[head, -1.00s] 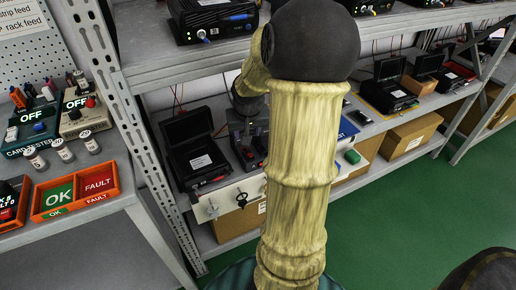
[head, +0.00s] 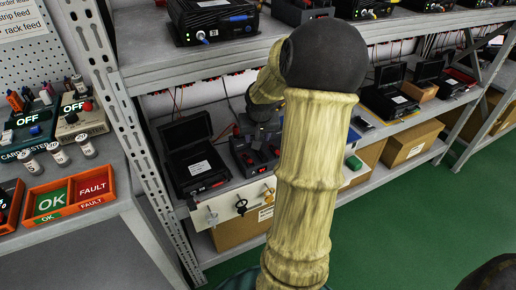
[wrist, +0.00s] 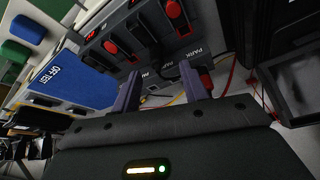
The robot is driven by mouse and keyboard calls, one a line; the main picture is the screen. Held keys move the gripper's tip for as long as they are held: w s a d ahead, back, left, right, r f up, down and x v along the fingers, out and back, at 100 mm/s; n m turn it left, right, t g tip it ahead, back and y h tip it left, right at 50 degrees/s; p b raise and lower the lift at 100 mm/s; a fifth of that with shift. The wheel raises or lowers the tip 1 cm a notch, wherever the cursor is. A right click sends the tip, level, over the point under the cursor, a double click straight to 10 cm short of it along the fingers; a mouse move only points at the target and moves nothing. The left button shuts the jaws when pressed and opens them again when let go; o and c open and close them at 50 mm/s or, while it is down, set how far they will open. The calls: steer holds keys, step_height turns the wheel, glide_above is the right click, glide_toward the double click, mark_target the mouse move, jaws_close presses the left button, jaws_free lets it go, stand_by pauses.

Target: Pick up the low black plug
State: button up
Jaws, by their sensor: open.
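A grey unit with PARK labels (wrist: 205,42) lies ahead of my gripper (wrist: 162,86) in the wrist view. Black plug-like parts with red marks, one of them at the top (wrist: 174,10), sit on it. A black part with a dark lead (wrist: 165,70) shows near the space between my fingertips; I cannot tell for sure which part is the low black plug. My gripper is open, and nothing shows held in it. In the head view the dark unit (head: 250,160) stands on the middle shelf, with my gripper (head: 262,128) over it, partly hidden.
An open black case (head: 190,160) stands left of the unit. The upper shelf (head: 210,62) is close overhead.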

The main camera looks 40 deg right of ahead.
steer(key=b+x, duration=0.2)
steer(key=x, duration=0.3)
steer(key=shift+d+f+b, duration=0.1)
steer(key=shift+d+b, duration=0.15)
steer(key=shift+b, duration=0.1)
steer(key=c, duration=0.9)
